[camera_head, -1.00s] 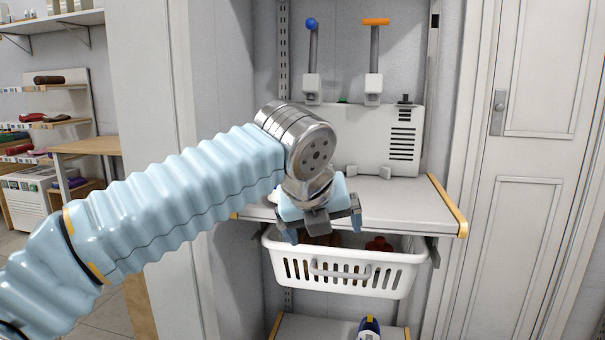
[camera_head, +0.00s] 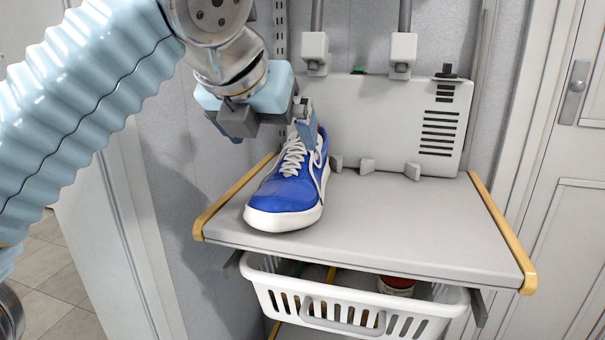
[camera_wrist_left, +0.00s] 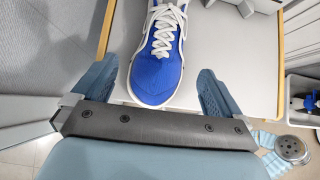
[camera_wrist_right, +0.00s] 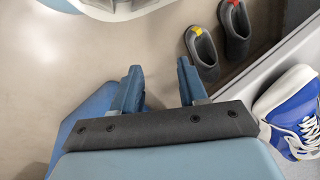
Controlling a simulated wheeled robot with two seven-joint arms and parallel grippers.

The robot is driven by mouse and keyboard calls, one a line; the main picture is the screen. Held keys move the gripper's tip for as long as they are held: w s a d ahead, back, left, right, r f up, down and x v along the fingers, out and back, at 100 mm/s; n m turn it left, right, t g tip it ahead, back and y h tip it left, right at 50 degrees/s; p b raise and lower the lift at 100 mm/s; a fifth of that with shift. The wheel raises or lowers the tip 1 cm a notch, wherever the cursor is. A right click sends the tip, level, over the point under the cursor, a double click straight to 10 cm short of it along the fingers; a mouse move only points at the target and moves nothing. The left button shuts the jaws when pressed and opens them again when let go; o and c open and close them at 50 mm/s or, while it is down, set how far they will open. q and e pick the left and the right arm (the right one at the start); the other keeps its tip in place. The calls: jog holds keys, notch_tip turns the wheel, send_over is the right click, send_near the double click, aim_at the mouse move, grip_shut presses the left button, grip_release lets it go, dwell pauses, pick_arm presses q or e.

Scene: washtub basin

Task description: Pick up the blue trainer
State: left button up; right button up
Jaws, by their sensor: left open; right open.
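The blue trainer (camera_head: 285,190) with white sole and laces stands upright on the grey shelf, toe toward me, near the shelf's left side. My left gripper (camera_head: 270,122) is open above and behind its toe, with one finger close to the ankle end in the head view. In the left wrist view the trainer (camera_wrist_left: 155,75) lies between the two spread fingers, with no grip on it. My right gripper (camera_wrist_right: 160,82) is open and empty. A blue and white trainer (camera_wrist_right: 290,108) also shows at the right edge there; I cannot tell whether it is the same one.
The grey shelf (camera_head: 400,225) has yellow side edges and free room to the right. A white panel (camera_head: 400,125) stands at its back. A white basket (camera_head: 350,305) hangs below. Dark slippers (camera_wrist_right: 203,50) lie below in the right wrist view.

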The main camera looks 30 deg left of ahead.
aim_at(295, 168)
pick_arm(q)
jog(key=b+x, duration=0.1)
jog(key=x, duration=0.6)
jog(key=shift+b, duration=0.35)
jog(key=b+x, duration=0.1)
jog(key=x, duration=0.5)
jog(key=shift+w+d+r, duration=0.1)
jog(key=shift+w+d, duration=0.05)
jog(key=c, duration=1.1)
jog(key=shift+r, duration=0.1)
